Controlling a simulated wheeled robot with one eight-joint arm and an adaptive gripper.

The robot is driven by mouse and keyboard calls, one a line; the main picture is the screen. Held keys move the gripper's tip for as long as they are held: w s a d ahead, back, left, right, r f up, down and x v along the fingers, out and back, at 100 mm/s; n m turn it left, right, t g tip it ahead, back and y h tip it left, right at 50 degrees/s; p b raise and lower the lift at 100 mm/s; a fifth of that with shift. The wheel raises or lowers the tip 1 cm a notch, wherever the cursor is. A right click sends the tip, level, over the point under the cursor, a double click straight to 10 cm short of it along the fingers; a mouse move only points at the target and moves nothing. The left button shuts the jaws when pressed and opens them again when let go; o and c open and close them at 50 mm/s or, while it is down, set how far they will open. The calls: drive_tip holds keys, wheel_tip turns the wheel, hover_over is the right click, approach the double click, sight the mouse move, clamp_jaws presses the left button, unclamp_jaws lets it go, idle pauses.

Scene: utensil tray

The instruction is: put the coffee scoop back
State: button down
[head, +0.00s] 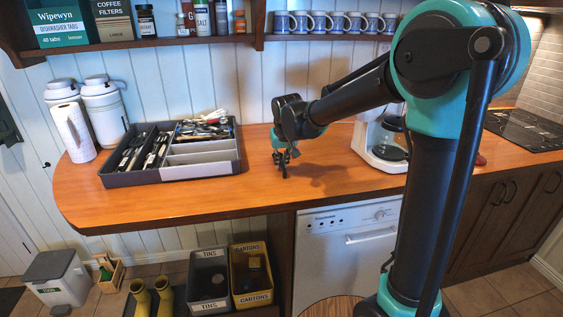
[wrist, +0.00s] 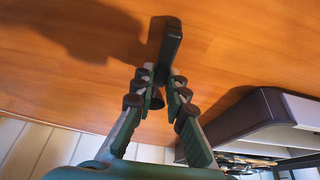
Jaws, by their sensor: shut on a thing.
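My gripper (head: 285,160) is above the wooden counter, to the right of the utensil tray. In the wrist view my gripper (wrist: 158,88) is shut on a dark thing, the coffee scoop (wrist: 171,45). Its black handle sticks out past the fingertips, and a rounded dark part shows between the fingers. In the head view the scoop is too small and dark to tell from the fingers. The dark grey utensil tray (head: 133,179) stands on the left half of the counter. Its corner also shows at the right of the wrist view (wrist: 250,122).
The tray's left and back compartments hold several utensils; light grey compartments at its front right look empty. A paper towel roll (head: 74,133) and white canisters (head: 103,103) stand left of it. A coffee maker (head: 382,140) stands to the right. The counter (head: 262,185) between is clear.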

drive_tip(key=c, duration=1.5)
unclamp_jaws()
drive_tip(key=shift+f, duration=0.1)
drive_tip(key=shift+c, duration=0.2)
drive_tip(key=v, duration=1.2)
